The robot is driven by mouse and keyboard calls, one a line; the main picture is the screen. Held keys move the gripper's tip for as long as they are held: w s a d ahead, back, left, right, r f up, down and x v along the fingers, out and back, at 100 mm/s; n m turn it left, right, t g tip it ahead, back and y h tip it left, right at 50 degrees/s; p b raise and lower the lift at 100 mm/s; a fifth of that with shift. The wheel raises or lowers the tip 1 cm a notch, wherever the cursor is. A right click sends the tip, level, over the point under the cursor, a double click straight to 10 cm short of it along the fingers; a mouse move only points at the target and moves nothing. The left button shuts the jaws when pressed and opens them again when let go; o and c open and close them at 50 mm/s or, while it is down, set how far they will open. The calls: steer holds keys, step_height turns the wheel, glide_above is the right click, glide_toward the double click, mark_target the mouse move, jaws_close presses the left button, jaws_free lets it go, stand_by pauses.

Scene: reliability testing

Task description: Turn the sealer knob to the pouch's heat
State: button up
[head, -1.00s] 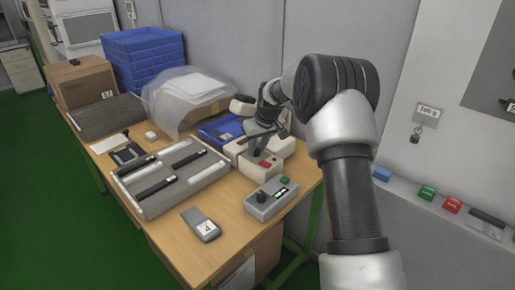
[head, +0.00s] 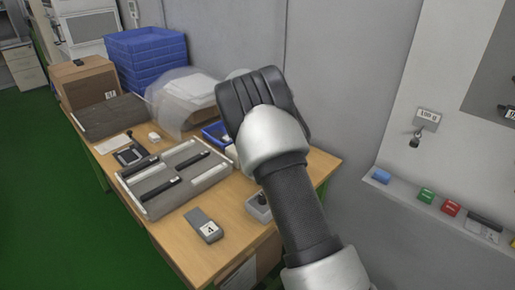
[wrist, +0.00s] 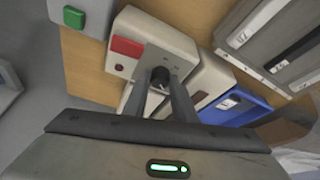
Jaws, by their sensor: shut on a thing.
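The sealer, a white box with a red block (wrist: 125,47) on it, shows in the wrist view (wrist: 150,25). Its black knob (wrist: 159,73) stands between the fingertips of my gripper (wrist: 162,84), which is shut on it. Any knob marks are too small to read or hidden. In the head view my arm hides the gripper and the knob. A flat grey item with a white tag (head: 204,224) lies near the table's front edge; I cannot tell whether it is the pouch, and the tag's mark is unclear.
A grey box with a green button (wrist: 74,16) stands beside the sealer; part of it shows in the head view (head: 258,208). A grey compartment tray (head: 150,207) lies to the left. A blue tray (wrist: 235,112) is near the sealer. Clear plastic film (head: 165,108) and stacked blue crates (head: 146,60) are behind.

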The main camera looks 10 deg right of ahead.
steer(key=shift+m+g+h, duration=0.3)
steer(key=shift+m, duration=0.7)
steer(key=shift+p, duration=0.3)
steer(key=o, duration=1)
steer(key=p+v, duration=0.1)
steer(key=v, duration=1.6)
steer(key=shift+a+r+p, duration=0.2)
steer(key=shift+p, duration=0.1)
